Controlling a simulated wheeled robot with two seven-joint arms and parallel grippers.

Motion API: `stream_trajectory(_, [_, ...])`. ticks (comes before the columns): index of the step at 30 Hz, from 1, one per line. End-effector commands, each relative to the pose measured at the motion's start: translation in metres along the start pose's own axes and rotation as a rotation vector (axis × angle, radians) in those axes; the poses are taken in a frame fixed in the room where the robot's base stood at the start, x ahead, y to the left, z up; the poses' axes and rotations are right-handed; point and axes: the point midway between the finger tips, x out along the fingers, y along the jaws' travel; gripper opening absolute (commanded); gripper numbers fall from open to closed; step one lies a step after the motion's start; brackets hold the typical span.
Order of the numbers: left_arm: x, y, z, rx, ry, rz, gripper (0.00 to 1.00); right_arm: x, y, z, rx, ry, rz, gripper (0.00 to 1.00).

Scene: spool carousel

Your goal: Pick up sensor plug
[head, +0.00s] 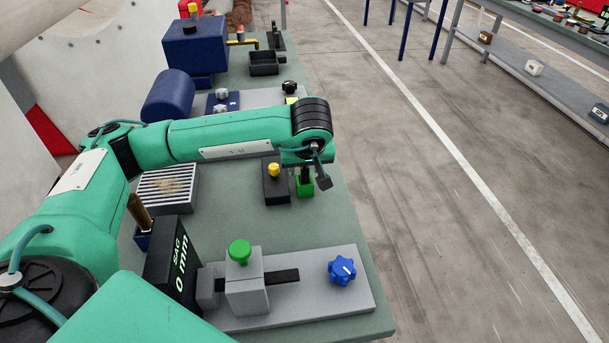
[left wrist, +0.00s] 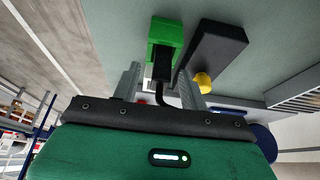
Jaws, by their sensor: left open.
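A small green block (head: 304,187) with a dark upper part stands on the green-grey bench top. I take it to be the sensor plug or its socket; I cannot tell where one ends and the other begins. It also shows in the left wrist view (left wrist: 165,32), with a black part and a short black cable toward my gripper. My left gripper (head: 314,176) points down right at it. In the left wrist view my two grey fingers (left wrist: 158,88) are apart, one on each side of the black part. Whether they touch it is unclear. My right gripper is not in view.
A black block with a yellow knob (head: 273,170) stands close beside the green block. A grey plate with a green knob (head: 240,250) and a blue star knob (head: 342,271) lies nearer. A ribbed grey box (head: 168,188) is at left. Open floor lies beyond the bench's right edge.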

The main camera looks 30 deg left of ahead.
Motion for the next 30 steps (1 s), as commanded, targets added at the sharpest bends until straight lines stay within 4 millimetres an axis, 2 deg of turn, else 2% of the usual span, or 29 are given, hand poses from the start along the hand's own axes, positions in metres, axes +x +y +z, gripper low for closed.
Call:
stream_trajectory(2, [0.0, 0.0, 0.0, 0.0, 0.0, 0.0, 0.44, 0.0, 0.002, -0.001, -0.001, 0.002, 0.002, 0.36])
stream_trajectory(6, [0.0, 0.0, 0.0, 0.0, 0.0, 0.0, 0.16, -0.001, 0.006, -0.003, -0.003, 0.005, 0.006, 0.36])
stream_trajectory(9, [0.0, 0.0, 0.0, 0.0, 0.0, 0.0, 0.0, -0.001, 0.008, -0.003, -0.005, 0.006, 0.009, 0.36])
stream_trajectory(22, [-0.007, 0.0, -0.004, -0.001, 0.002, 0.001, 0.0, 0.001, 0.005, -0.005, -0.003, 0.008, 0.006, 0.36])
stream_trajectory(26, [-0.021, 0.001, -0.01, -0.001, 0.003, 0.003, 0.0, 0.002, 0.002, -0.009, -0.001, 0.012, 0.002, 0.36])
stream_trajectory(30, [-0.047, 0.001, -0.021, -0.002, 0.004, 0.004, 0.0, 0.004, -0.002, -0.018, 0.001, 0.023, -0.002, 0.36])
